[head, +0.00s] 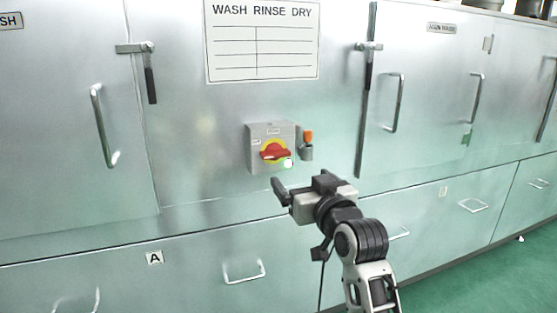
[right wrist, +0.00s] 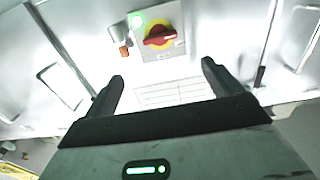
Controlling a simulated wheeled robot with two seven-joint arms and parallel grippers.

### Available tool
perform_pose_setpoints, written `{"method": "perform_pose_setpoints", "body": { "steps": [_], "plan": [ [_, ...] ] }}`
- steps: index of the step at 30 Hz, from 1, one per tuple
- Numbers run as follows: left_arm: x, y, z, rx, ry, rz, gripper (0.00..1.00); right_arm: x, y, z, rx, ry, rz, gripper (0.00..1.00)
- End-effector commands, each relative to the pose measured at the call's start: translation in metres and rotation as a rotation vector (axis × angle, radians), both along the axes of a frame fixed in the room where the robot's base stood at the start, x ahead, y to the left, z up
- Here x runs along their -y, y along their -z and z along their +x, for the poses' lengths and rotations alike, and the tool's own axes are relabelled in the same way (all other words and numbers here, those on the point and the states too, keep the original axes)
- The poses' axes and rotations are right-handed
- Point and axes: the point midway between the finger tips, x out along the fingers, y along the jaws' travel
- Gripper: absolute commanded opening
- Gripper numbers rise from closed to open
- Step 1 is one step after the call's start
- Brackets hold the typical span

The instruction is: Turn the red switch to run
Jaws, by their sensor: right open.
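The red switch (head: 275,153) is a red handle on a yellow disc, on a grey box (head: 257,133) fixed to the steel cabinet front. Its handle lies roughly level; the small labels on the box cannot be read. A lit green lamp (head: 288,163) sits at the box's lower right. My right gripper (head: 300,183) is below and right of the box, open and empty, apart from the switch. In the right wrist view, the red switch (right wrist: 159,37) shows upside down, above and beyond the two spread fingers of my right gripper (right wrist: 163,72). My left gripper is not in view.
A small orange-topped fitting (head: 308,140) juts out just right of the box. A WASH RINSE DRY chart (head: 262,42) hangs above it. Door handles (head: 103,125) and latches (head: 150,75) stick out on both sides. The panel left of the box is clear.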

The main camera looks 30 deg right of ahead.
Motion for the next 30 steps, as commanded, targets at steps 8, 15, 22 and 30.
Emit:
{"method": "perform_pose_setpoints", "body": {
  "steps": [8, 15, 22, 30],
  "plan": [
    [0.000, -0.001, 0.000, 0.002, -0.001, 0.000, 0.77, 0.012, -0.001, 0.053, 0.000, -0.001, 0.000, 0.91],
    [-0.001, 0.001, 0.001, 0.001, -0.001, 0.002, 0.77, 0.024, 0.000, 0.103, -0.001, -0.002, -0.001, 0.91],
    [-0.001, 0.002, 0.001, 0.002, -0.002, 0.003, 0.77, 0.032, 0.000, 0.136, -0.001, -0.002, -0.002, 0.91],
    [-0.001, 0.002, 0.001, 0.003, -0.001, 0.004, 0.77, 0.035, 0.000, 0.147, -0.001, -0.002, -0.002, 0.91]
  ]
}}
